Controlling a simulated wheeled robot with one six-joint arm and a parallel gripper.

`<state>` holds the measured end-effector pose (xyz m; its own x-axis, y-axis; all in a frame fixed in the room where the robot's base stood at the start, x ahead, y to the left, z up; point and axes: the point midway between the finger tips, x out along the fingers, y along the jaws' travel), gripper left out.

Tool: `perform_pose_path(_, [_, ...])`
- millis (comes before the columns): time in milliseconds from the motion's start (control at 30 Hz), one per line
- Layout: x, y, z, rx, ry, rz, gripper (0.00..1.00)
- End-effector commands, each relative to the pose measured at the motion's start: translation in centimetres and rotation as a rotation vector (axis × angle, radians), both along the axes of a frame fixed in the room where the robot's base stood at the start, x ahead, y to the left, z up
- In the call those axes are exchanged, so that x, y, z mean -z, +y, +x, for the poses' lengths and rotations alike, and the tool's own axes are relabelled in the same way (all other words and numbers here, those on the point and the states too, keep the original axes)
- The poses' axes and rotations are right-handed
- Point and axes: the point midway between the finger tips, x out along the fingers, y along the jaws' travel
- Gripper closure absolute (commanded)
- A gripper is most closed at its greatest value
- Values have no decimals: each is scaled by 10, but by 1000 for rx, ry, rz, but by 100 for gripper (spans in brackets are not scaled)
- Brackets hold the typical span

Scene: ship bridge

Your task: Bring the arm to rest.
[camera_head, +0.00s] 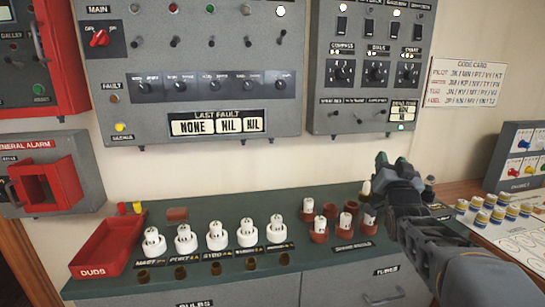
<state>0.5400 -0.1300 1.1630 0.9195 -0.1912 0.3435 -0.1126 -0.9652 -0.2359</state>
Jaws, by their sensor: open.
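My arm comes in from the lower right, its dark wrist above the right part of the green-topped cabinet (215,208). My gripper (390,163) is at the arm's far end, with its fingers pointing up and away toward the grey wall panels. It is open, and I see nothing held in it. Just left of it stand white tubes in red-brown sockets (319,236), partly hidden by the gripper and wrist. Whether the gripper touches any of them I cannot tell.
White bulbs in round holders (186,239) stand in a row on the cabinet. A red DUDS tray (107,248) is at the left. Wall panels (200,70) hang behind, with a code card (465,83) at right.

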Motion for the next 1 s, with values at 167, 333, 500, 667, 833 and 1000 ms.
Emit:
perform_pose_path(167, [49, -3, 1, 38, 249, 15, 56])
perform_pose_path(333, [105, 8, -18, 47, 597, 27, 56])
perform_pose_path(500, [160, 43, -81, -21, 1067, 25, 56])
perform_pose_path(667, [180, 82, -161, -134, 1445, 0, 56])
perform_pose_path(833, [164, 116, -231, -249, 1668, -41, 56])
perform_pose_path(1000, [142, 130, -239, -284, 1631, -83, 56])
